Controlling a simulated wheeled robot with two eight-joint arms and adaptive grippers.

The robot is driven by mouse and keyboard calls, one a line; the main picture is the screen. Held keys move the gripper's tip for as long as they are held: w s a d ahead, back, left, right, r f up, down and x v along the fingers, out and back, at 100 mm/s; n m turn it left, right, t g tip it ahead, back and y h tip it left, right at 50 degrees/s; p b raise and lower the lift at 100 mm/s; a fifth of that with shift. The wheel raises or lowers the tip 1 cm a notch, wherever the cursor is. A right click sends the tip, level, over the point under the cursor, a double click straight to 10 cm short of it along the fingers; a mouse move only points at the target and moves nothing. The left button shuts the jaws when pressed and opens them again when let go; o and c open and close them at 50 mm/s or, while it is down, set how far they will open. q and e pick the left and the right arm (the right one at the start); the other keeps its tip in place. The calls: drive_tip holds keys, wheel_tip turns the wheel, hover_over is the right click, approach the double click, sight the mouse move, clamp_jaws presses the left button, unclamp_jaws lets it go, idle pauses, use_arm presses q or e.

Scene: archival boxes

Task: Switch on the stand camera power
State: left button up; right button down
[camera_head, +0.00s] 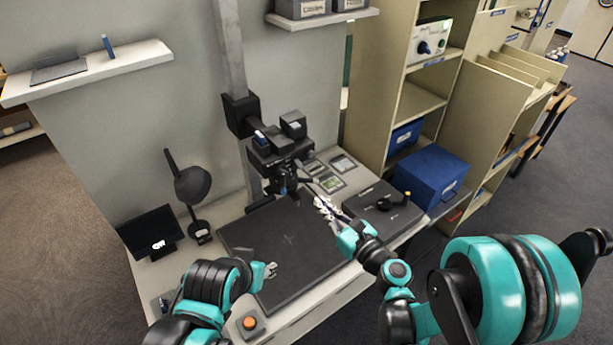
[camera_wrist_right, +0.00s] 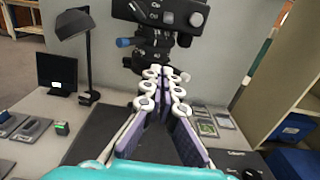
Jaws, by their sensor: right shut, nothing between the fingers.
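The stand camera (camera_head: 279,152) is a black unit on a grey vertical column above a dark baseboard (camera_head: 290,240). In the right wrist view the camera body (camera_wrist_right: 160,12) shows at the top, with small knobs or buttons on its face and a blue knob at its left. I cannot tell which control is the power switch. My right gripper (camera_head: 312,188) points at the camera's lower part. In the wrist view its fingertips (camera_wrist_right: 167,72) are together and empty, just below the lens area; contact cannot be told. My left gripper (camera_head: 268,271) hangs over the baseboard's front left.
A desk lamp (camera_head: 192,183) and a small screen (camera_head: 150,231) stand at the left. A black control box (camera_head: 383,204) and blue archival boxes (camera_head: 432,174) are at the right. An orange button (camera_head: 250,322) is at the front. The baseboard is mostly clear.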

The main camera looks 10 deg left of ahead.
sight(293, 175)
drive_tip(key=b+x, duration=0.1)
drive_tip(key=x, duration=0.9)
drive_tip(key=shift+a+f+b, duration=0.1)
drive_tip(key=shift+b, duration=0.2)
drive_tip(key=r, duration=0.2)
drive_tip(key=s+d+r, duration=0.1)
drive_tip(key=r, duration=0.1)
drive_tip(key=shift+r, duration=0.1)
drive_tip(key=shift+d+r+p, duration=0.1)
drive_tip(key=shift+r+p, duration=0.05)
drive_tip(key=shift+p, duration=0.35)
drive_tip(key=shift+s+g+h, duration=0.1)
drive_tip(key=shift+g+h, duration=0.3)
drive_tip(key=shift+p, duration=0.4)
